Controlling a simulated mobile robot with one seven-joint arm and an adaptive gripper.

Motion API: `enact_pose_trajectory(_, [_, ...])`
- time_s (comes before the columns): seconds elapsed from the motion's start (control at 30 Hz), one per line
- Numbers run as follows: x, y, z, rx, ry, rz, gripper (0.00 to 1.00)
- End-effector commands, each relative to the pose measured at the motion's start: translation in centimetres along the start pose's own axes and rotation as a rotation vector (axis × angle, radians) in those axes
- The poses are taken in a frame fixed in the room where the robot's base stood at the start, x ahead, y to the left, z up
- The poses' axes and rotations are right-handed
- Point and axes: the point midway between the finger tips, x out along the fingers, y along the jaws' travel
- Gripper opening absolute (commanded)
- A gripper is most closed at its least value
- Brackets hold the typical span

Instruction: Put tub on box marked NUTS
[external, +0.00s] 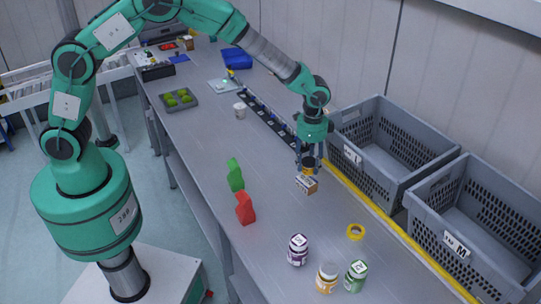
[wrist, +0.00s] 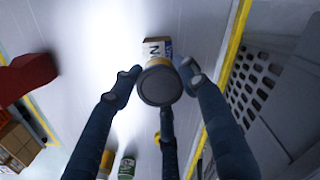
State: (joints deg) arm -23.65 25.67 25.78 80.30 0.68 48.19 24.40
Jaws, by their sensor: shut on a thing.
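My gripper (external: 308,157) is shut on a tub with a dark round lid (wrist: 160,86), above the grey table. The tub (external: 308,168) shows a dark and yellow-orange side in the external view. A small white and brown box (external: 306,185) is just below the tub in the external view. In the wrist view the box (wrist: 157,48) lies just past the tub, partly hidden by it. One large letter shows on it, like an N or a Z; the rest is unreadable. I cannot tell whether tub and box touch.
Grey totes (external: 375,158) (external: 455,230) stand along the right edge, beyond a yellow line. Red (external: 244,208) and green (external: 235,176) blocks are at left.

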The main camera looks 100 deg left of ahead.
Motion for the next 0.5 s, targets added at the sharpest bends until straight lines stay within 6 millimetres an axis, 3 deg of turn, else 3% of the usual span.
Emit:
enact_pose_trajectory(0.2, [2.8, 0.1, 0.2, 0.0, -0.004, 0.002, 0.13])
enact_pose_trajectory(0.5, [3.0, 0.1, 0.1, 0.0, -0.003, 0.001, 0.13])
